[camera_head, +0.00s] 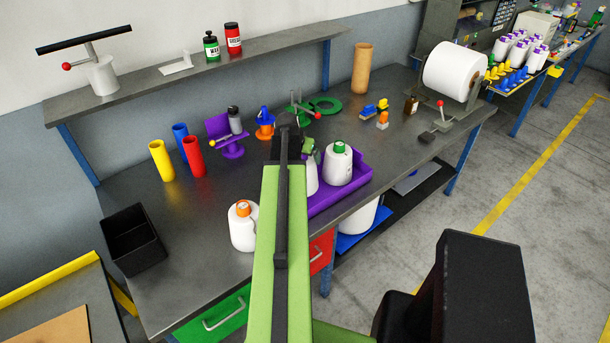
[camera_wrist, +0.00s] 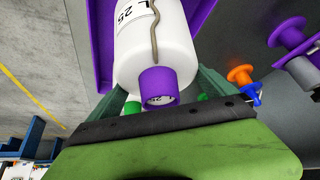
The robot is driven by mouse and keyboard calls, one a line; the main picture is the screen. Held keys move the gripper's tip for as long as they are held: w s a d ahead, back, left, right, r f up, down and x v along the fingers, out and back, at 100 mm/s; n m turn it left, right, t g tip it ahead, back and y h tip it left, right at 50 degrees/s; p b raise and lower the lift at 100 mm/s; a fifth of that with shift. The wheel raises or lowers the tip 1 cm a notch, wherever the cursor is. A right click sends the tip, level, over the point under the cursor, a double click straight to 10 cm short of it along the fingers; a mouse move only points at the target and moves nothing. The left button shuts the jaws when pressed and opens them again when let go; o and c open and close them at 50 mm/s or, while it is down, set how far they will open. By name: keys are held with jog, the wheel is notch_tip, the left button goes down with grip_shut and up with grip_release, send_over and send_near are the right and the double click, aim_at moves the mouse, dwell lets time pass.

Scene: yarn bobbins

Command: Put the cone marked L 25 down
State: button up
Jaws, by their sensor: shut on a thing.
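The cone marked L 25 (camera_wrist: 150,45) is white, with a purple tip (camera_wrist: 158,85) and a loose grey-brown thread along its side. My gripper (camera_wrist: 160,100) is shut on it near the tip. In the head view the cone (camera_head: 312,178) shows only in part, behind my green arm and gripper (camera_head: 308,150). It is over or in the left part of the purple tray (camera_head: 345,197); I cannot tell whether it touches the bottom. A white cone with a green top (camera_head: 338,165) stands in the tray to its right. The tray's purple wall shows in the wrist view (camera_wrist: 97,45).
A white cone with an orange top (camera_head: 243,228) stands on the bench left of my arm. A purple stand (camera_head: 226,140) and an orange spool (camera_head: 265,125) are behind. Red, blue and yellow tubes and a black bin (camera_head: 135,240) are left. Bare bench lies right of the tray.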

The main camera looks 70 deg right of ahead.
notch_tip(320, 180, down, 6)
jog(key=b, duration=0.4)
jog(key=shift+r, duration=0.2)
jog(key=o, duration=1.7)
jog(key=p+v, duration=1)
jog(key=v, duration=0.2)
jog(key=shift+r+p, duration=0.3)
jog(key=shift+p, duration=0.05)
jog(key=shift+f, duration=0.15)
